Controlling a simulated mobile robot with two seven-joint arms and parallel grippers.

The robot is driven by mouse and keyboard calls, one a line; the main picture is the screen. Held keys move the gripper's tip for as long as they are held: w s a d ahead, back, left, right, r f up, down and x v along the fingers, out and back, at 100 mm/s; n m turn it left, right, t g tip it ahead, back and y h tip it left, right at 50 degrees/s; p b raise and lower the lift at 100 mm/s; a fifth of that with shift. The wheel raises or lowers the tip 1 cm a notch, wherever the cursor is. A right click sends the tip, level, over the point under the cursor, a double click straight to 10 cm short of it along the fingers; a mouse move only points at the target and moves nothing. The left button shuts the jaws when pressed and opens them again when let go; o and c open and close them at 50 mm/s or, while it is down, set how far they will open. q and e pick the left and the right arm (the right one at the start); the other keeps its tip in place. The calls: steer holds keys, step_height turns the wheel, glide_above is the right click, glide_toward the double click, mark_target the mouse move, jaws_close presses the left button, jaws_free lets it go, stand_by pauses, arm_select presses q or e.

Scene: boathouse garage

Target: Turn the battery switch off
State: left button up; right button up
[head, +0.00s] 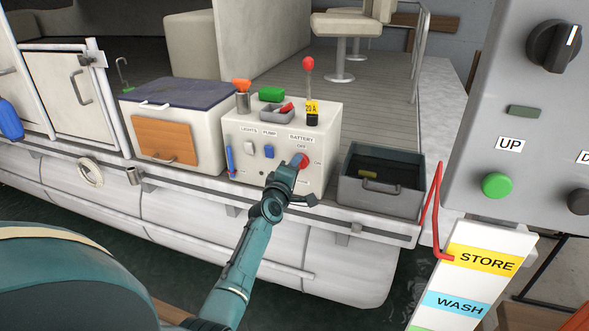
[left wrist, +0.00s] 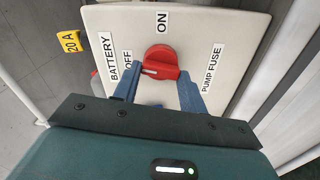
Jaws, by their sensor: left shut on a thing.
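The battery switch is a red knob (head: 303,161) on the white console (head: 240,125), with an OFF label above it and an ON label to its right. In the left wrist view the red knob (left wrist: 160,58) has a white mark at its left end, on the side of the OFF label. My left gripper (head: 298,163) reaches the console front from below. Its blue fingers stand on either side of the knob's grip, shut on it, in the left wrist view (left wrist: 160,82). My right gripper is not in view.
The console also carries light and pump switches (head: 269,151), a fuse tagged 20 A (head: 312,108) and a red-topped lever (head: 308,65). A grey bin (head: 380,205) stands to its right, a white locker (head: 205,125) to its left. A grey control box (head: 525,100) fills the right.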

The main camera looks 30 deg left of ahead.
arm_select(q)
steer(key=shift+f+n, duration=0.1)
steer(key=shift+n, duration=1)
steer(key=o, duration=1)
